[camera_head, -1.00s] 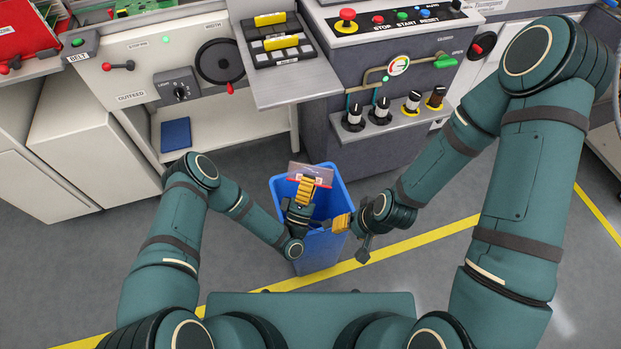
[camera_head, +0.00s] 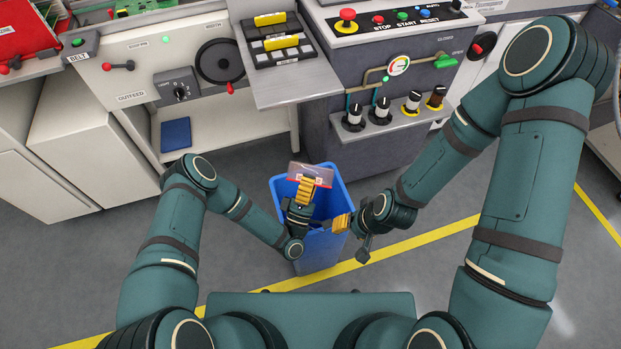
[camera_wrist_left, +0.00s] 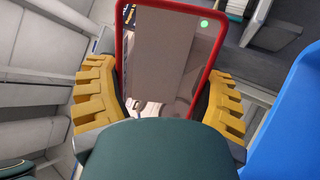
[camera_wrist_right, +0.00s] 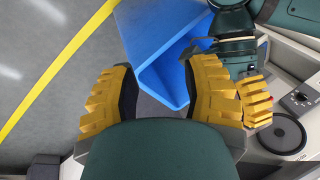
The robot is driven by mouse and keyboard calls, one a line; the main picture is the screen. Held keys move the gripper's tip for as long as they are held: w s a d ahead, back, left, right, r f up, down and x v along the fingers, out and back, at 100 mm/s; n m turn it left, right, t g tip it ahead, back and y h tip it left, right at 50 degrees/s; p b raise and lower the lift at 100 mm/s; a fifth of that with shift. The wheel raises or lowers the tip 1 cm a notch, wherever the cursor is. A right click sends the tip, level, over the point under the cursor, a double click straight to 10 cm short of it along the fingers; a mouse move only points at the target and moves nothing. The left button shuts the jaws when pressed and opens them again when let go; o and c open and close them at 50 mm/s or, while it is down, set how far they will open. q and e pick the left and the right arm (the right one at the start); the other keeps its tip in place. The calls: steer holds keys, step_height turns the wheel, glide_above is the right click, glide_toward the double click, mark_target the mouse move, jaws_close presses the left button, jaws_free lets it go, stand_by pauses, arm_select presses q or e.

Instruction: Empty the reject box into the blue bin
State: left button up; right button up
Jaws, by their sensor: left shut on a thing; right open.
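The reject box (camera_head: 311,173) shows in the head view as a small tilted, red-edged piece over the far part of the blue bin's (camera_head: 333,258) mouth. In the left wrist view the box (camera_wrist_left: 122,55) has a red rim around a greyish face; I cannot tell whether anything is inside. My left gripper (camera_head: 306,192) is shut on it, fingers on both sides. The bin stands upright on the floor and shows at the right of the left wrist view (camera_wrist_left: 292,125). My right gripper (camera_head: 341,223) is open and empty beside the bin's right rim; the right wrist view shows its spread fingers (camera_wrist_right: 163,75).
Behind the bin stands a grey machine cabinet with knobs (camera_head: 395,112) and a protruding grey shelf (camera_head: 293,88). A blue booklet-like item (camera_head: 175,134) lies on the white cabinet's lower shelf. Floor with yellow lines (camera_head: 430,235) is clear on both sides of the bin.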

arm_select(q)
steer(key=g+y+p, duration=0.1)
steer(key=g+p, duration=0.2)
steer(key=p, duration=0.1)
steer(key=w+n+g+y+p, duration=0.1)
steer(key=g+p, duration=0.1)
steer(key=shift+d+r+g+y+p, duration=0.2)
steer(key=shift+r+g+y+p, duration=0.1)
steer(key=shift+r+p, duration=0.1)
steer(key=shift+w, duration=0.1)
steer(key=shift+f, duration=0.2)
